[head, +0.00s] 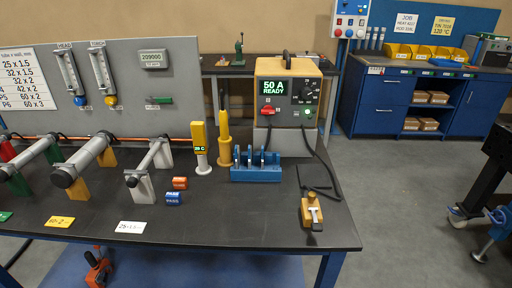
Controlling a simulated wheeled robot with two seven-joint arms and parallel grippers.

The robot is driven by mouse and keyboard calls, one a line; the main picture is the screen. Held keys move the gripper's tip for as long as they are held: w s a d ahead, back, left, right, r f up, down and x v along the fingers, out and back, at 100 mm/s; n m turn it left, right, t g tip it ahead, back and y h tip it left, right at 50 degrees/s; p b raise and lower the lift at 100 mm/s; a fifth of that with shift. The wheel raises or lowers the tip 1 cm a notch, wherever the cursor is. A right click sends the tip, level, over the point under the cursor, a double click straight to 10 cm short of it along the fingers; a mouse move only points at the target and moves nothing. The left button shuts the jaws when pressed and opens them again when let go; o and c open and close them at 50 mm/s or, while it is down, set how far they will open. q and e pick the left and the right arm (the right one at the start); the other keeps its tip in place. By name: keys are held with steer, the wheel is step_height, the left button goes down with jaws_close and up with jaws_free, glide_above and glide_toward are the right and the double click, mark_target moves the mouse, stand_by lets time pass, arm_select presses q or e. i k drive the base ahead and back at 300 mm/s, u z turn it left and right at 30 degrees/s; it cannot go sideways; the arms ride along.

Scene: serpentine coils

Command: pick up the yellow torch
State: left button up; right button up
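The yellow torch (224,128) stands upright on the dark bench, to the left of the welding power unit, with its thin tip pointing up. Its lower end sits in a yellow stand or base. A yellow meter with a small lit display (199,138) stands on a white post just left of it. A blue rack with dark discs (256,165) is close by at the right front of the torch. Neither of my grippers shows in the head view.
The power unit (289,92) reads "50 A READY", and its cables run down to the bench. A yellow clamp block (312,212) lies near the right edge. Tube fixtures (150,170) fill the left side. The front middle of the bench (235,220) is clear.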

mark_target(225, 139)
steer(key=z, duration=0.35)
steer(key=k, duration=0.75)
steer(key=u, duration=0.75)
steer(key=i, duration=1.55)
steer(key=z, duration=0.45)
